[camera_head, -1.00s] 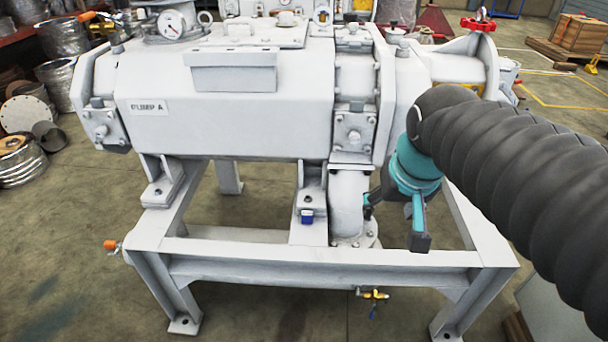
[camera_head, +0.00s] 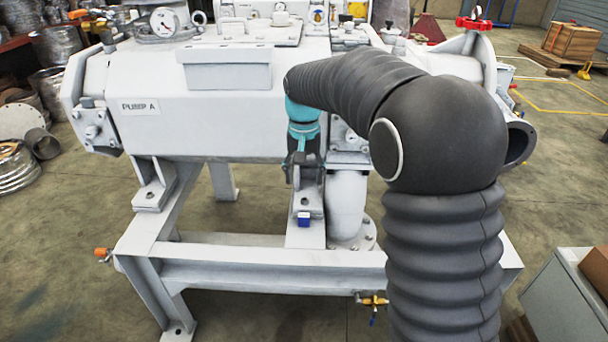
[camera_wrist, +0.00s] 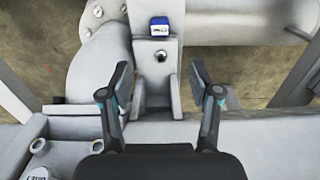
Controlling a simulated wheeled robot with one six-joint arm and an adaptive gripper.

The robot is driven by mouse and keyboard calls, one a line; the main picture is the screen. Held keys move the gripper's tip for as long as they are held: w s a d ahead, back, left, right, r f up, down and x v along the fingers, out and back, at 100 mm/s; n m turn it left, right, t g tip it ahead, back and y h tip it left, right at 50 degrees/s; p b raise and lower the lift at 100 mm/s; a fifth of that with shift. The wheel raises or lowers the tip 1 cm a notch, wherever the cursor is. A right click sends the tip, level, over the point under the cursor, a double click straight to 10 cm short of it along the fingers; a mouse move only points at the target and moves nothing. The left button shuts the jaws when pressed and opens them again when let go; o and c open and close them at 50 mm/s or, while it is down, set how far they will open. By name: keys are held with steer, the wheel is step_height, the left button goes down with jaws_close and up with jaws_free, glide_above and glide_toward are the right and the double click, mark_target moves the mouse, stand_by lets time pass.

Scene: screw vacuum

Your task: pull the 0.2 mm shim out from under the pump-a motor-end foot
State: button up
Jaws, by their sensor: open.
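The pump-a body (camera_head: 215,115) is a large white housing marked PUMP A. The shim's blue tab (camera_head: 304,219) shows at the front edge of a white foot (camera_head: 306,201) near the frame's middle. In the wrist view, the tab (camera_wrist: 160,28) has a white label and sits beyond the foot's bolt (camera_wrist: 161,56). The shim's thin part under the foot is hidden. My gripper (camera_head: 304,180) is just above and behind the tab, over the foot. In the wrist view, its fingers (camera_wrist: 158,76) are spread and empty, short of the tab.
A white pipe elbow (camera_head: 346,205) stands close to the right of the foot. The frame's front beam (camera_head: 250,272) runs below the tab. A second foot (camera_head: 150,197) is at left. The floor in front is clear.

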mark_target(304, 215)
step_height(304, 215, down, 14)
steer(key=shift+r+b, duration=0.15)
steer(key=shift+b, duration=0.6)
steer(key=shift+s, duration=0.1)
jaws_close()
